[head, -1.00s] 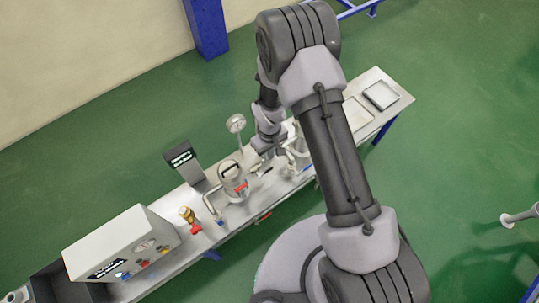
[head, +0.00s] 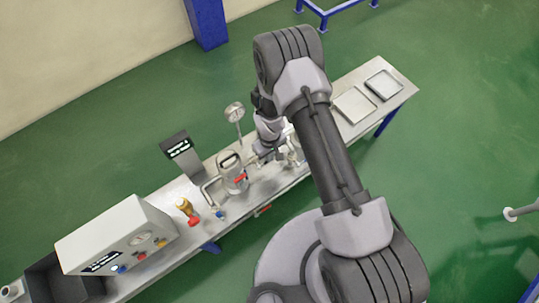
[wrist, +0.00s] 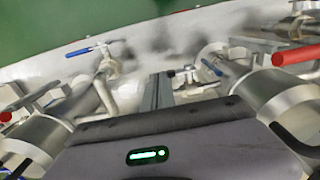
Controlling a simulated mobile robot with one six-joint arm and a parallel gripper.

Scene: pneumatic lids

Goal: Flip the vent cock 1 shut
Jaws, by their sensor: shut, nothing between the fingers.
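Two small levers with blue handles show in the wrist view. One blue lever (wrist: 87,51) is on a bent pipe at the left; the other blue lever (wrist: 210,67) is beside the right-hand metal vessel (wrist: 268,92). I cannot tell which is vent cock 1, as no label is readable. A blue handle (head: 219,214) also shows at the bench front in the head view. My gripper (wrist: 157,92) is shut and empty between the two vessels, apart from both blue levers. In the head view my gripper (head: 264,152) is right of the lidded vessel (head: 232,173), partly hidden by my arm.
A red handle (wrist: 297,55) juts near the right vessel. A pressure gauge (head: 234,111) stands behind the vessels. A display (head: 180,147), a brass valve with red handle (head: 187,209) and a control box (head: 118,236) lie leftward. Flat trays (head: 355,106) occupy the right end.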

